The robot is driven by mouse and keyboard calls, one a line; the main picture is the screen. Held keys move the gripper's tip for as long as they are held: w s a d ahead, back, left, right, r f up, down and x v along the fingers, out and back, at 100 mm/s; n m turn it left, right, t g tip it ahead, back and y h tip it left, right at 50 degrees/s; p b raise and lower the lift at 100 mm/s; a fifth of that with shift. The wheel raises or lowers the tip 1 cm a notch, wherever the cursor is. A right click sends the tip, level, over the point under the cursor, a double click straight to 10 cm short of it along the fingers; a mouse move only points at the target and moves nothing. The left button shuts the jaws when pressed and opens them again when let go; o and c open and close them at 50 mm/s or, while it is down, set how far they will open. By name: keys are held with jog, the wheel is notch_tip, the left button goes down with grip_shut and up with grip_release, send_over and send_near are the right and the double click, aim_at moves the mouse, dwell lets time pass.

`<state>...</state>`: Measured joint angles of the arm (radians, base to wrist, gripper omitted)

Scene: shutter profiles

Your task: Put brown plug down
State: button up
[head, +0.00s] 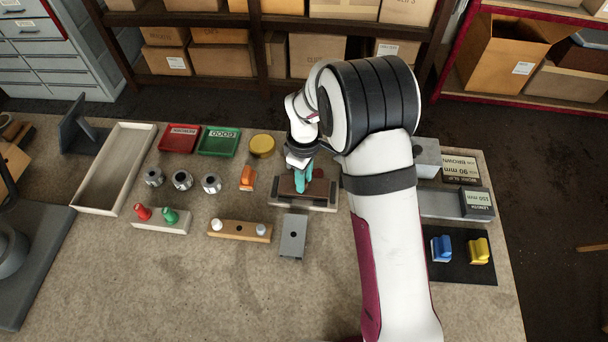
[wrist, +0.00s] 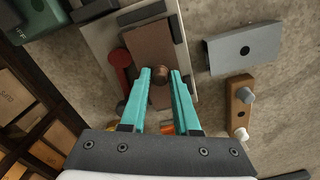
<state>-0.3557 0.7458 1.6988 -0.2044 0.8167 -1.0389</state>
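A brown plug (wrist: 160,73), seen as a small round knob, shows over the face of a flat brown profile (wrist: 150,45) in the wrist view. The profile lies on a pale fixture (wrist: 101,42); it also shows in the head view (head: 323,187). My gripper (wrist: 161,74) has its teal fingers on either side of the plug, with a narrow gap seen beside it. In the head view my gripper (head: 304,178) is low over the fixture, pointing down. How deep the plug sits is hidden.
A grey block with a hole (head: 293,237) and a wooden holder with white-topped pegs (head: 240,231) stand in front. An orange piece (head: 247,177) is left of the fixture. Blue (head: 441,248) and yellow (head: 479,251) pieces sit on a black pad at right.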

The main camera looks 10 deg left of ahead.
jog(key=o, duration=0.3)
jog(key=shift+o, duration=0.2)
jog(key=shift+r, duration=0.1)
notch_tip(320, 180, up, 12)
jog(key=r, duration=0.1)
jog(key=s+d+r+m, duration=0.5)
jog(key=s+d, duration=0.1)
jog(key=s, duration=0.1)
jog(key=s+d+m+y, duration=0.1)
jog(key=s+d+m, duration=0.1)
jog(key=s+m, duration=0.5)
jog(key=s+d+m, duration=0.3)
jog(key=s+m, duration=0.4)
jog(key=s, duration=0.6)
jog(key=shift+d+f+y, duration=0.2)
jog(key=shift+d+y, duration=0.1)
jog(key=shift+y, duration=0.1)
jog(key=shift+s, duration=0.1)
